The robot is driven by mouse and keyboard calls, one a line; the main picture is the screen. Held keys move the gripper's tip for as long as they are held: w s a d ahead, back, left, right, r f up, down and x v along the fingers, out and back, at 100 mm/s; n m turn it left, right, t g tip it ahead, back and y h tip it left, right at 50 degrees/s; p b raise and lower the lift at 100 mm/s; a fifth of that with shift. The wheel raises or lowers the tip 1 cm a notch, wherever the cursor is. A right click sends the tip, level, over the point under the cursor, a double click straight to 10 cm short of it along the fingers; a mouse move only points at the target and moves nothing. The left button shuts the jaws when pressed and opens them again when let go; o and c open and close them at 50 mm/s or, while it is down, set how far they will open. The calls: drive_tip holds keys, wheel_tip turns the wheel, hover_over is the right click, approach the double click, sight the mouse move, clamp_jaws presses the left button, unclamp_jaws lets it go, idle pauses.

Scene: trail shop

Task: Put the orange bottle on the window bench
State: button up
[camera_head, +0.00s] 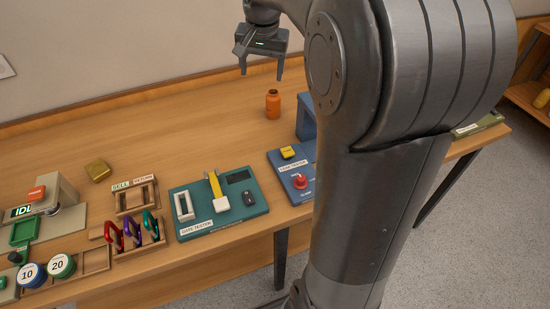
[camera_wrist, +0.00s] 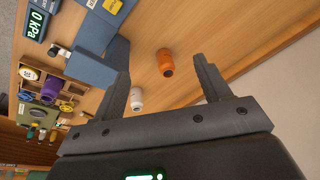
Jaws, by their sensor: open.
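The orange bottle (camera_head: 273,104) stands upright on the wooden workbench (camera_head: 215,122), toward its back, with clear wood around it. My gripper (camera_head: 261,75) is open and empty, above and behind the bottle, apart from it. In the wrist view the orange bottle (camera_wrist: 165,63) shows beyond the fingertips, between the two open fingers. No window shows, so I cannot tell whether any surface here is the window bench.
A teal board (camera_head: 218,207) and a blue tester (camera_head: 291,172) stand along the workbench's front. A small gold block (camera_head: 98,170) lies at left. A white bottle (camera_wrist: 136,99) shows in the wrist view. My arm hides much of the right side. A wooden shelf (camera_head: 527,101) stands far right.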

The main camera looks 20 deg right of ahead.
drive_tip(key=s+a+f+n+t, duration=0.1)
drive_tip(key=s+a+f+n, duration=0.1)
drive_tip(key=s, duration=1.1)
drive_tip(key=s+a+f+n+t, duration=0.1)
drive_tip(key=s+a+n, duration=0.3)
drive_tip(key=s, duration=0.8)
drive_tip(key=shift+s+a+f+t, duration=0.35)
drive_tip(key=shift+a+t, duration=0.15)
drive_tip(key=shift+t, duration=0.1)
